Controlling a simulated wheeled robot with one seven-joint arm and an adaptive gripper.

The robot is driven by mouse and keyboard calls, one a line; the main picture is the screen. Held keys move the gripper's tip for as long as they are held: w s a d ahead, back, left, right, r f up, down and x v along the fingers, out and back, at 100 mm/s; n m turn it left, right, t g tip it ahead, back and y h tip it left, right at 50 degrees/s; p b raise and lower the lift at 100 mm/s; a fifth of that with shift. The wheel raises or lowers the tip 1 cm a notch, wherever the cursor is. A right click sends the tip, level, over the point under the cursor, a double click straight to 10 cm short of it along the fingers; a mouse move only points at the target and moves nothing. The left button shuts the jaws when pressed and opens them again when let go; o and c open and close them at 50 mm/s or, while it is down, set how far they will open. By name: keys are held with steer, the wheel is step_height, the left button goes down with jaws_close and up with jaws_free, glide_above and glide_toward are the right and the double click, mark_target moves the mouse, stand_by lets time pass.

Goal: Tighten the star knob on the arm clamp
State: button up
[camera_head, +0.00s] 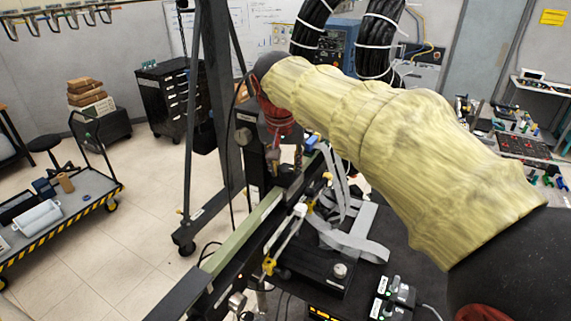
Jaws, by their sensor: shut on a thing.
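My arm, in a yellow sleeve, reaches from the lower right to the upper middle of the camera_head view. My gripper (276,140) points down at its far end, with dark and red parts, over the far part of the bench rail. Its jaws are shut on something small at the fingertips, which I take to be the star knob. The knob is mostly hidden, and its turn cannot be told. The arm clamp cannot be made out clearly there. A white rod (286,236) with yellow fittings stands nearer along the rail.
A dark gantry frame (193,130) stands left of my gripper. Grey flat straps (352,243) lie on the black bench right of the rail. Thick black hoses (312,28) hang behind my arm. A striped cart (75,215) stands at left, with open floor between it and the gantry.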

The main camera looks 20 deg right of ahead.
steer(key=o, duration=1.1)
steer(key=shift+o, duration=0.3)
steer(key=v, duration=0.8)
